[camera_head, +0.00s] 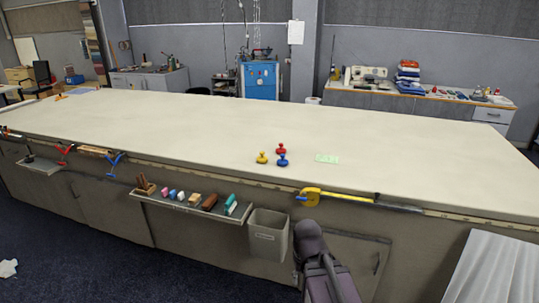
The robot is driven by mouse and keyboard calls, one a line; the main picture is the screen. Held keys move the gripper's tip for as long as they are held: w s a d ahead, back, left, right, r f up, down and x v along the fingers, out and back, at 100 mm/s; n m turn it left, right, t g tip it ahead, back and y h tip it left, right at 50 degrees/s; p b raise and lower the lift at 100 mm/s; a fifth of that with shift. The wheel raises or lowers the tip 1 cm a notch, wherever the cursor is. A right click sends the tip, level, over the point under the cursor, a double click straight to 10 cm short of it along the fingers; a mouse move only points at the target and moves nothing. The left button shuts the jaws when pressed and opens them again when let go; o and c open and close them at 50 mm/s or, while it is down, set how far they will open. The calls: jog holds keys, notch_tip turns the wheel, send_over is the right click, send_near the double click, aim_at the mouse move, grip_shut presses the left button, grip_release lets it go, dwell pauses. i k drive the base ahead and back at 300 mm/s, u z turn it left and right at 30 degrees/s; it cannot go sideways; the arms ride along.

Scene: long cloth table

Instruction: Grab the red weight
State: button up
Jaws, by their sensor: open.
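The red weight (281,149) stands upright on the long cloth table (180,125), a little back from the front edge near the middle of the picture. A blue weight (282,161) stands just in front of it, and a yellow weight (262,158) stands to its front left. The red weight's lower front is close behind the blue one; I cannot tell whether they touch. Part of my dark arm shows at the bottom centre, below the tabletop and in front of the table. My gripper does not show.
A yellow clamp (335,196) sits on the front edge. A grey bin (268,232) and a shelf (190,205) with several small blocks hang below. The tabletop around the weights is mostly clear.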

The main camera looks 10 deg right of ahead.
aim_at(278, 150)
jog(key=u, duration=0.1)
jog(key=k, duration=0.1)
jog(key=z, duration=0.25)
jog(key=i, duration=0.9)
jog(key=z, duration=1.5)
jog(key=k, duration=0.05)
jog(key=u, duration=3.1)
